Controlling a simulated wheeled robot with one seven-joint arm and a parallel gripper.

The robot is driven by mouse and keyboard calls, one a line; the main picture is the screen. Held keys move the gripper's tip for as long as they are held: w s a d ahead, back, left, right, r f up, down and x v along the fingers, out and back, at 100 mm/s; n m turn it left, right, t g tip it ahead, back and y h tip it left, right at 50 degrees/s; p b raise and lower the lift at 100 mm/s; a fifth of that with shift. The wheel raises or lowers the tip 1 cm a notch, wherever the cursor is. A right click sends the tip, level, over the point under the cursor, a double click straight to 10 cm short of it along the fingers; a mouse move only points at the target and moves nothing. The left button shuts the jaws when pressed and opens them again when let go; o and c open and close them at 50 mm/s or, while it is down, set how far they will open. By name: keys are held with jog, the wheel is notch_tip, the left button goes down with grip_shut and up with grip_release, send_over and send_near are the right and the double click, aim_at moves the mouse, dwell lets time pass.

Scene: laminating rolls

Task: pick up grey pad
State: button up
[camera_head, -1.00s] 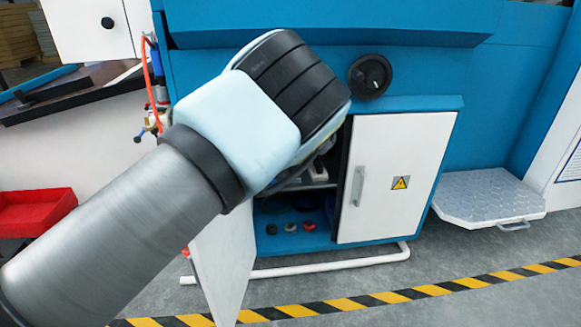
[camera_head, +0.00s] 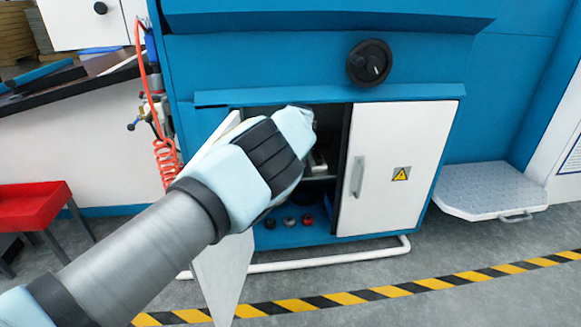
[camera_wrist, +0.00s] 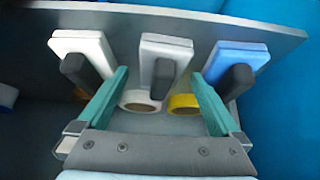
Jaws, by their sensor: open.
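In the wrist view, three flat pads with dark handles stand in a row on a shelf. The middle one, a pale grey-white pad (camera_wrist: 168,44), lies ahead, between the lines of my two teal fingers. The left pad (camera_wrist: 78,44) is also pale, and the two shades are hard to tell apart. The right pad is blue (camera_wrist: 238,58). My gripper (camera_wrist: 160,75) is open, with its fingers on either side of the middle pad's dark handle; I see no grip on it.
A white tape roll (camera_wrist: 140,101) and a yellow one (camera_wrist: 184,103) lie below the pads. The shelf's grey edge (camera_wrist: 280,37) runs behind them. The cabinet has an open left door (camera_head: 222,275) and a shut right door (camera_head: 398,165). A red tray (camera_head: 35,205) stands left.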

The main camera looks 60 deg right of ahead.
jog(key=c, duration=1.4)
jog(key=shift+w+r+p, duration=0.1)
jog(key=shift+p, duration=0.2)
